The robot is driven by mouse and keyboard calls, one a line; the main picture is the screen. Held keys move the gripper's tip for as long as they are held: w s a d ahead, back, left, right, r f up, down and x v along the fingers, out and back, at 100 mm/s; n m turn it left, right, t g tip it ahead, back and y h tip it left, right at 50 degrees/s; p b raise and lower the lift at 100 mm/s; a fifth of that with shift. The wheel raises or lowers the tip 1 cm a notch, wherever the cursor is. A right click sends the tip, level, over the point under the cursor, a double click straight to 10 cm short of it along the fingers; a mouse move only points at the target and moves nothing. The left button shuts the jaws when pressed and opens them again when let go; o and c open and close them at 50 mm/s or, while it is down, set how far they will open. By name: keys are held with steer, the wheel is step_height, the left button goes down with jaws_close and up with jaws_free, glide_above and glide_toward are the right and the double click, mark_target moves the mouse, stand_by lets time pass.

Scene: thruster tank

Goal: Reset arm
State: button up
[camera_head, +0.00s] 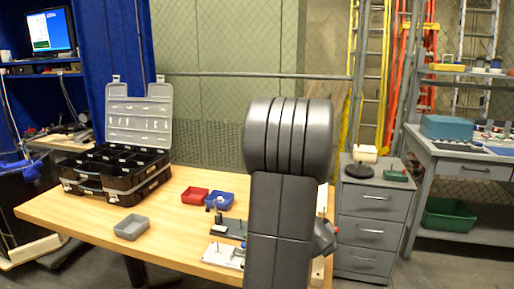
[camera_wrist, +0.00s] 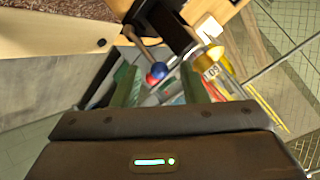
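My arm (camera_head: 282,180) stands upright in front of the table in the head view and hides part of it. In the wrist view my gripper (camera_wrist: 159,82) shows two greenish fingers set apart, open. A small blue and red thing (camera_wrist: 157,72) appears between the fingers, seemingly beyond them; I cannot tell its distance. No grasped object is evident.
The wooden table (camera_head: 165,235) holds an open black case (camera_head: 125,185), a grey bin (camera_head: 131,228), a red bin (camera_head: 194,196), a blue bin (camera_head: 220,200) and small fixtures (camera_head: 224,255). A grey drawer cabinet (camera_head: 370,225) and workbench (camera_head: 455,160) stand right.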

steer(key=shift+f+b, duration=0.15)
steer(key=shift+b, duration=0.25)
steer(key=p+v, duration=0.6)
steer(key=v, duration=0.8)
steer(key=b+x, duration=0.6)
steer(key=x, duration=0.8)
steer(key=shift+w+d+f, duration=0.1)
steer(key=shift+f, duration=0.15)
steer(key=shift+a+r+p, duration=0.2)
steer(key=shift+r+p, duration=0.3)
steer(key=shift+p, duration=0.4)
steer(key=shift+a+r+n+h+p, duration=0.1)
steer(key=shift+a+n+h+p, duration=0.3)
steer(key=shift+p, duration=0.5)
steer(key=shift+w+a+f+n+h+p, duration=0.2)
steer(key=shift+a+f+n+h+p, duration=0.4)
steer(key=shift+p, duration=0.7)
steer(key=shift+r, duration=0.25)
